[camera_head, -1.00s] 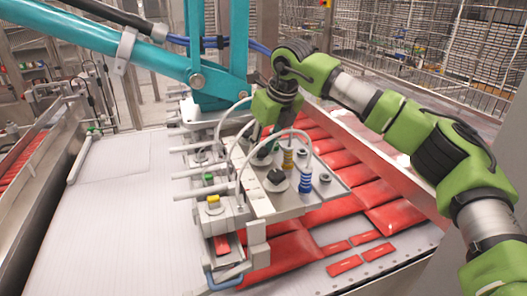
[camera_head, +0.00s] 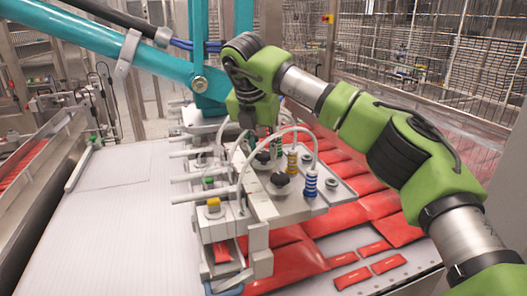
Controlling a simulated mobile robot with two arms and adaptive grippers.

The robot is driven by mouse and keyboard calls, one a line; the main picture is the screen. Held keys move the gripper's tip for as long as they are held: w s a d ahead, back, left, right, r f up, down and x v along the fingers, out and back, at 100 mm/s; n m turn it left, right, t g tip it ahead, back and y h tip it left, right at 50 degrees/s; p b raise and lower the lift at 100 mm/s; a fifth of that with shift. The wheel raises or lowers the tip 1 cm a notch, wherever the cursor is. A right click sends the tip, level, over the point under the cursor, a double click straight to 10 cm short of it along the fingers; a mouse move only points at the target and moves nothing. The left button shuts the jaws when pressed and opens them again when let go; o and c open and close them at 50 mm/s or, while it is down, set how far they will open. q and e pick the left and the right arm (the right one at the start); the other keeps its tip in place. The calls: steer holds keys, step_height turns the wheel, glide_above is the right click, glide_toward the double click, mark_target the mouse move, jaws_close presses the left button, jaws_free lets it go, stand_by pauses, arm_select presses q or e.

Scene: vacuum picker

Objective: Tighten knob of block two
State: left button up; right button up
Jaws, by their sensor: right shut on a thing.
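The vacuum picker's grey plate (camera_head: 292,205) carries black round knobs, and a front black knob (camera_head: 281,179) stands clear of my gripper. Another dark knob (camera_head: 263,157) sits behind it. Small blocks line the plate's left edge, one with a yellow top (camera_head: 213,203) and one with a green top (camera_head: 208,182). My right gripper (camera_head: 252,134) points down at the plate's back left part, its dark fingers shut. What it holds looks like a knob there, mostly hidden by the fingers and hoses. I cannot tell which block is number two. My left gripper is out of view.
A teal picker arm (camera_head: 110,55) rises at the back left. Red packs (camera_head: 352,217) lie below the plate. The white belt (camera_head: 120,225) at left is bare.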

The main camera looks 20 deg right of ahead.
steer(key=m, duration=0.1)
steer(key=m+h+p, duration=0.1)
steer(key=shift+w+a+r+m+g, duration=0.15)
steer(key=shift+r+m+g, duration=0.05)
steer(key=shift+m+g, duration=0.2)
steer(key=shift+r+m+p, duration=0.1)
steer(key=shift+m+p, duration=0.6)
steer(key=shift+m, duration=0.2)
steer(key=m+p, duration=0.1)
steer(key=p, duration=0.1)
steer(key=m+g+p, duration=0.1)
steer(key=m+p, duration=0.1)
steer(key=p, duration=0.1)
steer(key=m+g+h+p, duration=0.1)
steer(key=p, duration=0.1)
steer(key=shift+w+m+p, duration=0.25)
steer(key=shift+m+p, duration=0.05)
steer(key=shift+w+f+m+g+p, duration=0.1)
steer(key=shift+f+m+g+p, duration=0.15)
steer(key=shift+m+p, duration=0.75)
steer(key=shift+n+p, duration=0.35)
steer(key=shift+n, duration=0.05)
steer(key=o, duration=1.1)
